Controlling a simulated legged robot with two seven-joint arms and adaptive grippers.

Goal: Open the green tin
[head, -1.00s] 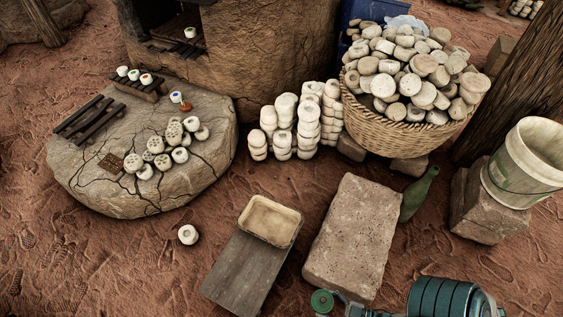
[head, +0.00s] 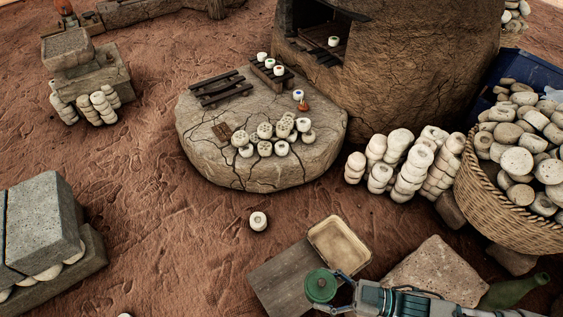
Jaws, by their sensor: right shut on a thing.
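The green tin (head: 320,286) shows at the bottom, right of the middle, as a round green shape seen from above with a small knob at its centre. My right gripper (head: 341,281) comes in from the lower right and is shut on it, over the dark wooden board. I cannot tell whether the grip is on the lid or the body, or whether the lid is apart from the body. My left gripper is out of view.
A shallow tray (head: 313,233) lies by the board (head: 272,277). A stone slab (head: 440,262) and a green bottle (head: 515,290) lie to the right. The cracked round stone (head: 200,150) holds several white pieces. A full basket (head: 490,215) stands at right.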

